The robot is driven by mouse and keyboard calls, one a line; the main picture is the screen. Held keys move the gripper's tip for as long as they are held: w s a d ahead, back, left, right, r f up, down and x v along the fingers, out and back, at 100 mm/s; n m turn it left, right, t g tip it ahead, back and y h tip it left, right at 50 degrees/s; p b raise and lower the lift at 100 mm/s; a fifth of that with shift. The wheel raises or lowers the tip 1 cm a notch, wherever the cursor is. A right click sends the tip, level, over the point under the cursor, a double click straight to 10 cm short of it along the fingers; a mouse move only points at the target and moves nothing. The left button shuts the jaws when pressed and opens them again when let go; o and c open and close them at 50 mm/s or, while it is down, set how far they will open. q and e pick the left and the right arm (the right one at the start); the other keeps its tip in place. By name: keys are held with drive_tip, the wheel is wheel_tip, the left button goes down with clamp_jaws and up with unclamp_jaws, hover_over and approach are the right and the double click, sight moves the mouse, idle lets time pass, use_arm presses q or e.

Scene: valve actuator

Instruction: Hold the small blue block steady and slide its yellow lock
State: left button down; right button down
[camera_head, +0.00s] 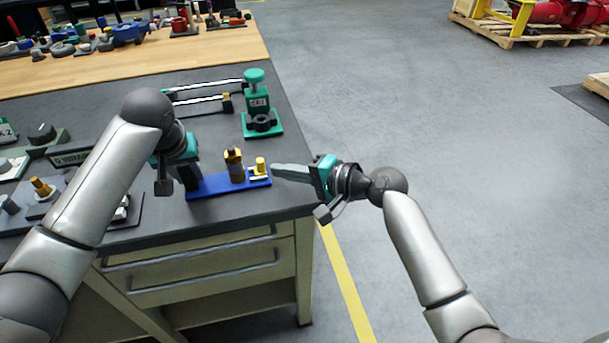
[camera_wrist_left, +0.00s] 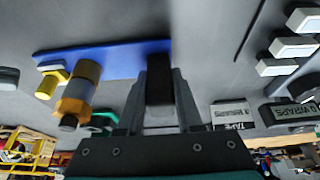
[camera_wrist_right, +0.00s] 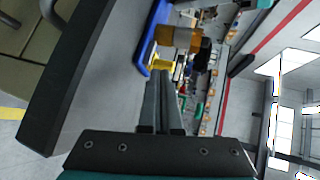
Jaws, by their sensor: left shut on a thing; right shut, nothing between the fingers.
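The small blue block (camera_head: 214,184) is a flat blue plate near the front right corner of the dark bench. It carries a brass and dark valve fitting (camera_head: 235,165) and a yellow lock (camera_head: 260,165) at its right end. In the left wrist view, my left gripper (camera_wrist_left: 160,75) is shut on a dark upright piece at one end of the blue block (camera_wrist_left: 105,58). My right gripper (camera_head: 274,170) is shut and empty, fingertips pointing left, close to the yellow lock. The yellow lock shows just past the fingertips in the right wrist view (camera_wrist_right: 160,64); contact cannot be told.
A green fixture (camera_head: 260,122) stands behind the block, with metal rods to its left. Other fittings (camera_head: 45,190) lie on the left of the bench, partly behind my left arm. A wooden-topped bench (camera_head: 215,48) is behind.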

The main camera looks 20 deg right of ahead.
use_arm(q)
drive_tip(key=shift+s+f, duration=0.2)
drive_tip(key=shift+f, duration=0.15)
use_arm(e)
drive_tip(key=shift+w+a, duration=0.55)
drive_tip(key=shift+a, duration=0.1)
drive_tip(key=shift+a, duration=1.05)
drive_tip(key=f+v, duration=0.1)
drive_tip(key=v, duration=1.3)
drive_tip(key=shift+d, duration=0.2)
drive_tip(key=shift+s, duration=0.1)
